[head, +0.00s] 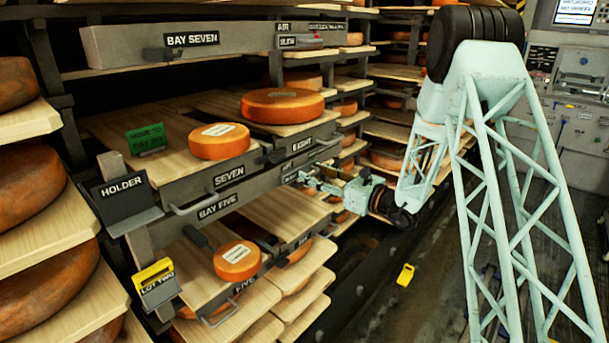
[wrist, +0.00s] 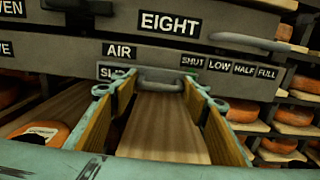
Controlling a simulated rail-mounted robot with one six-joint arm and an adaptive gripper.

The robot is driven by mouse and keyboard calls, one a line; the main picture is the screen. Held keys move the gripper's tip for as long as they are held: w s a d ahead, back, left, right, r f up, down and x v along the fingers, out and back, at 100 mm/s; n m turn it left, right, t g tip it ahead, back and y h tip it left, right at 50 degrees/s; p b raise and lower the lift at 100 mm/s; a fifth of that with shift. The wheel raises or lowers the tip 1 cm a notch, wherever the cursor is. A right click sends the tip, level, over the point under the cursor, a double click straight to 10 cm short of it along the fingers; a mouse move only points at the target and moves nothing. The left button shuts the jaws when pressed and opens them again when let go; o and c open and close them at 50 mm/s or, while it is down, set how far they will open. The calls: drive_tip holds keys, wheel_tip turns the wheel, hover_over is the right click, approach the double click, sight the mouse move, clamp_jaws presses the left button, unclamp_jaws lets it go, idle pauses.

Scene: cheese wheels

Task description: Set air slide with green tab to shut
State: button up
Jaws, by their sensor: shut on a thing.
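In the wrist view, a grey bar handle (wrist: 163,76) sits on the front rail under the AIR label (wrist: 119,50). My gripper (wrist: 150,86) has one finger at each side of this handle and is shut on it. The scale label (wrist: 229,67) reads SHUT, LOW, HALF, FULL and lies right of the handle. A label left of the handle is partly hidden by my left finger.
Above is a drawer labelled EIGHT (wrist: 169,24) with a grey handle (wrist: 234,40). A green card (head: 147,139) stands on the bay seven board. Cheese wheels (head: 283,106) lie on boards around. The aisle floor (head: 385,310) holds a yellow tag (head: 405,275).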

drive_tip(key=shift+s+a, duration=0.15)
drive_tip(key=o, duration=1.1)
drive_tip(key=shift+a, duration=0.15)
drive_tip(key=shift+d, duration=0.2)
drive_tip(key=v, duration=1.2)
drive_tip(key=shift+a, duration=0.1)
drive_tip(key=shift+r, duration=0.1)
